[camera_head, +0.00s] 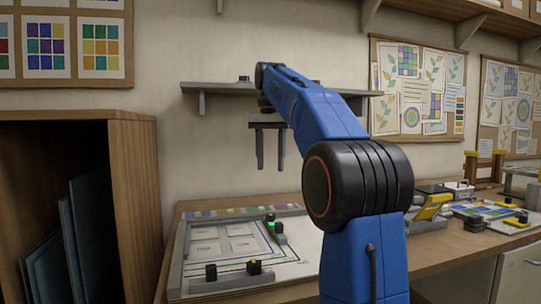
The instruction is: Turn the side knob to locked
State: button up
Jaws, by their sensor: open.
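A light flat fixture board (300,268) with grey edge bars lies on the wooden bench. I cannot tell which one is the side knob, nor read any locked mark. My gripper (270,165) points down with its two fingers apart and empty. It hangs in front of the wall, above the rear part of the board, and touches nothing. My blue arm covers the board's right side.
A grey shelf (220,88) is on the wall behind my gripper. A wooden cabinet (135,200) with dark panels stands at the left. Yellow-handled tools (432,207) and a palette crowd the bench at the right. The space between gripper and board looks clear.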

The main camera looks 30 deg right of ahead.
jog(key=shift+r, duration=1)
jog(key=shift+s, duration=0.1)
